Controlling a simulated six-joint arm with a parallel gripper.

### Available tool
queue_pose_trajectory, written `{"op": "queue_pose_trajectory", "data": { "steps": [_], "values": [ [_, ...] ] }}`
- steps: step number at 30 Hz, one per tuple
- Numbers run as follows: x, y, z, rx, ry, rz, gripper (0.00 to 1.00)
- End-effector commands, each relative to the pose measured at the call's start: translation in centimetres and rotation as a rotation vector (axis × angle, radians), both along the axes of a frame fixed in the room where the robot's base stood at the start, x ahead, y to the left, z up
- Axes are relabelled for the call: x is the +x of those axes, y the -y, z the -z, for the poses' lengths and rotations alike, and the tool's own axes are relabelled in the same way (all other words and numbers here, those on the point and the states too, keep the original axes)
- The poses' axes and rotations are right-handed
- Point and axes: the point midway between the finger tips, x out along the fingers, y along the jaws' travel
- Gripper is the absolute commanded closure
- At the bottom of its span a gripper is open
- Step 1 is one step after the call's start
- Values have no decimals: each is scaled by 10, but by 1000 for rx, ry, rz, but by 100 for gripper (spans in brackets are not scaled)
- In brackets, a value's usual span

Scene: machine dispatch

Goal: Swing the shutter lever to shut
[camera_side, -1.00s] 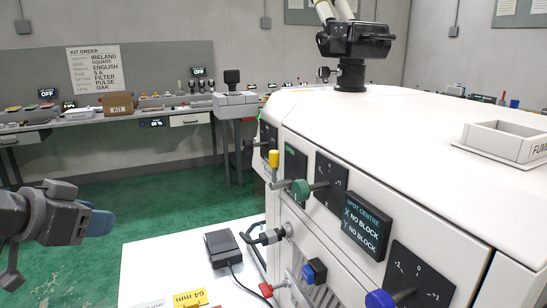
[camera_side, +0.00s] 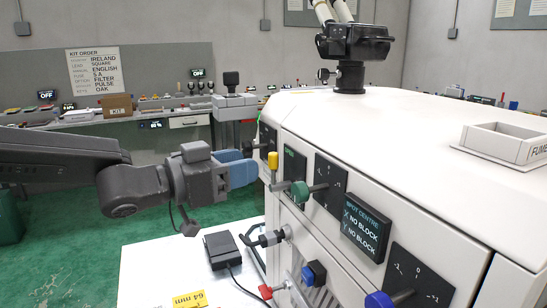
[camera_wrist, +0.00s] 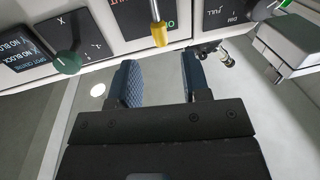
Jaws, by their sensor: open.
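A lever with a yellow knob (camera_side: 273,161), which I take for the shutter lever, stands on the front of the white machine (camera_side: 390,125), knob up in the side view. The knob also shows in the wrist view (camera_wrist: 159,35), at the top centre, with its metal shaft beyond it. A dark plate with green and red lettering lies behind it; the words are cut off. My gripper (camera_side: 248,167) is open, its blue fingers just left of the knob in the side view. In the wrist view my gripper (camera_wrist: 158,72) has nothing between its fingers, and the knob lies beyond the gap.
A green knob (camera_side: 300,191) on a rod sits right of the lever, close by. A blue knob (camera_side: 380,299) sits farther right. A black pedal (camera_side: 222,250) rests on the white table (camera_side: 150,255).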

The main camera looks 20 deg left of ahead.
Motion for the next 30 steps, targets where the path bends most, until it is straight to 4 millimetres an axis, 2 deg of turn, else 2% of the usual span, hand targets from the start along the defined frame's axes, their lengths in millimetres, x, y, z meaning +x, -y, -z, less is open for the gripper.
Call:
{"op": "queue_pose_trajectory", "data": {
  "steps": [3,10,15,24,30],
  "values": [
    [21,15,1,2,-1,0,57],
    [47,34,0,1,1,0,57],
    [55,39,0,1,0,-2,57],
    [56,40,0,1,0,-2,57],
    [56,40,0,1,0,-2,75]
  ]
}}
